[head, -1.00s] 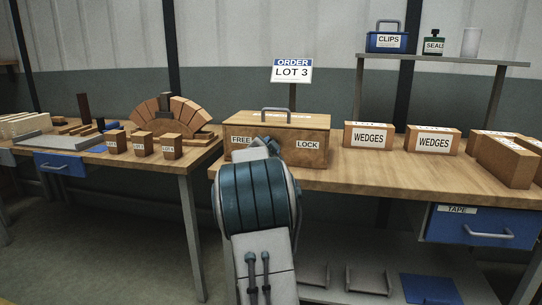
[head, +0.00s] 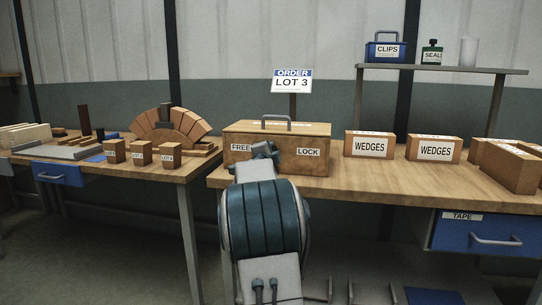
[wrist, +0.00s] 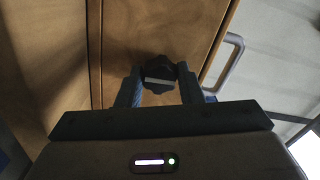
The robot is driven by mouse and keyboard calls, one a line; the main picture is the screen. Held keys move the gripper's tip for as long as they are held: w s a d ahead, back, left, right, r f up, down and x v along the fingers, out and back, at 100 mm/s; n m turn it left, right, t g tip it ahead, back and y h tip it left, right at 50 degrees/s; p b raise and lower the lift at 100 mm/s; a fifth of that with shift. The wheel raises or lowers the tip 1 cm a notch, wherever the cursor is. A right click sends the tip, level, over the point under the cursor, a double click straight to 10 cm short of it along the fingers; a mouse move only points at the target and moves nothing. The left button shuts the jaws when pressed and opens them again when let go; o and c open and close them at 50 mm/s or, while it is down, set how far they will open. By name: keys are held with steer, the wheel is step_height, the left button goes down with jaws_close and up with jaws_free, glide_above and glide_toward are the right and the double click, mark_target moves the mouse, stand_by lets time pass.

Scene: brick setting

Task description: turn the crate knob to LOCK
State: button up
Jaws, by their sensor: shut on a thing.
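The wooden crate (head: 240,165) stands on the bench with a metal handle on its lid. A FREE label (head: 241,148) is on the left of its front and a LOCK label (head: 308,152) on the right. In the wrist view the dark knob (wrist: 158,73) with a pale bar sits on the crate's front (wrist: 120,35). My gripper (wrist: 160,87) is shut on the knob, one finger on each side. The bar lies nearly level in that view. In the head view my arm and wrist hide the knob, so I cannot tell there which label it faces.
Wedges boxes (head: 369,145) stand right of the crate. Small blocks (head: 140,153) and a brick arch (head: 180,122) are on the left bench (head: 95,172). An ORDER LOT 3 sign (head: 291,82) stands behind the crate. A blue tape drawer (head: 480,232) hangs below the bench.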

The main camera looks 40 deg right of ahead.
steer(key=o, duration=1)
steer(key=shift+c, duration=0.2)
steer(key=shift+a, duration=0.1)
steer(key=p+v, duration=0.1)
steer(key=v, duration=1.2)
steer(key=shift+s+a, duration=0.2)
steer(key=shift+s, duration=0.1)
